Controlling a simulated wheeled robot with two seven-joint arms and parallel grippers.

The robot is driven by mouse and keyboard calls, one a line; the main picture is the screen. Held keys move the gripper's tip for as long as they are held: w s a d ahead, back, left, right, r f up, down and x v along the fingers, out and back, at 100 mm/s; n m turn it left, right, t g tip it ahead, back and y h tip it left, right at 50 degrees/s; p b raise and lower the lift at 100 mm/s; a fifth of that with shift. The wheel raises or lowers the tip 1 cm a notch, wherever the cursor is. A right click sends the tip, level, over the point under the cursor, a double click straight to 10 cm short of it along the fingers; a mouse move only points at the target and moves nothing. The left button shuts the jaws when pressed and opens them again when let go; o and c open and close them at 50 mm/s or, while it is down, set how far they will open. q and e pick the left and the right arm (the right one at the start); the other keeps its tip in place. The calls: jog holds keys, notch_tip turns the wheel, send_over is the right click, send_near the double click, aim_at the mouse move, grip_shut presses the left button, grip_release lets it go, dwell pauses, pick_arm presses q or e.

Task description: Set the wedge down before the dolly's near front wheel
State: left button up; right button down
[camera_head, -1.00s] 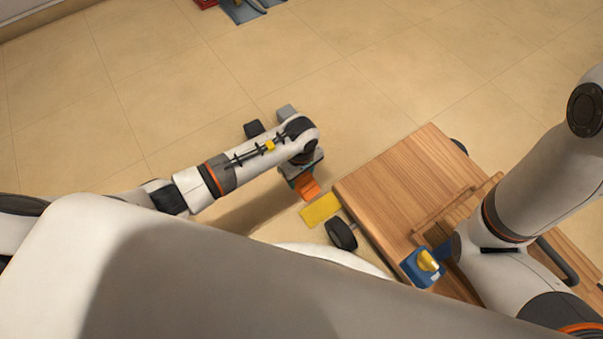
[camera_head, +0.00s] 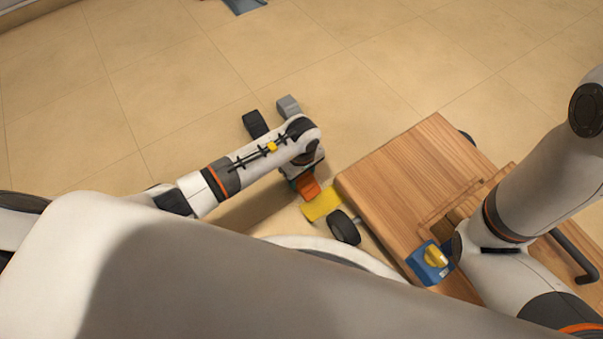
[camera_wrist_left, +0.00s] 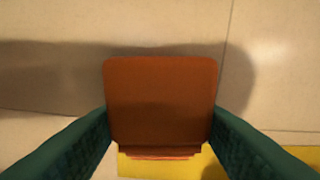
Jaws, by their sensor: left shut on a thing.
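The orange wedge (camera_head: 308,187) is held in my left gripper (camera_head: 300,179), just left of the yellow floor patch (camera_head: 322,204). In the left wrist view the wedge (camera_wrist_left: 160,100) sits between two green fingers, with the yellow patch (camera_wrist_left: 150,165) at its lower edge. I cannot tell whether the wedge touches the floor. The wooden dolly (camera_head: 400,185) stands to the right. Its near front wheel (camera_head: 343,227) is black and lies just beyond the yellow patch from the wedge. My right gripper is not visible.
A black block (camera_head: 255,124) and a grey block (camera_head: 288,106) show beyond my left arm. My right arm extends over the dolly's right side. Open tiled floor lies behind.

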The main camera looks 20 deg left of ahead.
pick_arm(q)
jog(key=shift+f+b, duration=0.3)
jog(key=shift+f, duration=0.15)
jog(key=o, duration=1.2)
jog(key=shift+o, duration=0.2)
